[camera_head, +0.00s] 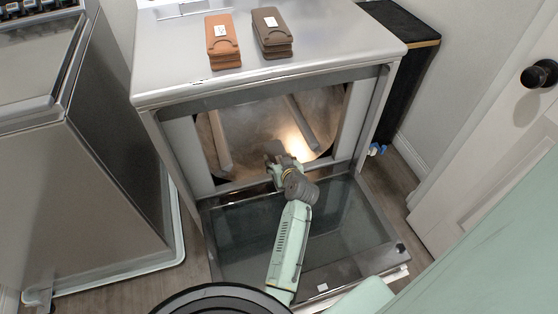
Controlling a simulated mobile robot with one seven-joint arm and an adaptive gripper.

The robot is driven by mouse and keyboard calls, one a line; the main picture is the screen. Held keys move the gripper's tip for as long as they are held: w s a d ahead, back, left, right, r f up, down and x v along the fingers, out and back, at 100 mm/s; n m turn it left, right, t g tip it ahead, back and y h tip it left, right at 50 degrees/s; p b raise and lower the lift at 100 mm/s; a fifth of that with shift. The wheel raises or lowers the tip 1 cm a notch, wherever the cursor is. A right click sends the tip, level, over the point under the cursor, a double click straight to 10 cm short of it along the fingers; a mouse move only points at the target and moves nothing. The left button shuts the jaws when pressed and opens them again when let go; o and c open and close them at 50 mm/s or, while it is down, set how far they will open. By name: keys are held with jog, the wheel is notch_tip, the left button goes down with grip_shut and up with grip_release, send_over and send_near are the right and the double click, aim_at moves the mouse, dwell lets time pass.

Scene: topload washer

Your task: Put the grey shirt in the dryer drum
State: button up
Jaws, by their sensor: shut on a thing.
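The dryer (270,82) stands in the middle of the head view with its door (235,235) folded down flat in front. The metallic drum (255,125) shows through the open front, with ribs on its inner wall. My arm reaches over the lowered door. My gripper (277,162) is at the lower edge of the drum opening, at its middle. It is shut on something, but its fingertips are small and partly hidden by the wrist. I cannot make out the grey shirt anywhere, so I cannot tell what the jaws hold.
An orange-brown stack (222,42) and a dark brown stack (271,34) sit on the dryer top. A steel topload washer (35,170) stands at the left. A black cabinet (408,50) is behind the dryer's right side. A white door (500,165) with a black knob is at the right.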

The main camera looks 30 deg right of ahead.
aim_at(272, 148)
jog(key=b+x, duration=0.1)
jog(key=x, duration=0.2)
jog(key=r+b+x, duration=0.1)
jog(key=b+x, duration=0.1)
jog(key=x, duration=0.1)
jog(key=b+x, duration=0.1)
jog(key=x, duration=0.1)
jog(key=shift+w+d, duration=0.2)
jog(key=shift+w, duration=0.5)
jog(key=w+d+b, duration=0.1)
jog(key=w+b, duration=0.4)
jog(key=w, duration=0.2)
jog(key=shift+d, duration=0.4)
jog(key=shift+w, duration=0.15)
jog(key=shift+f, duration=0.2)
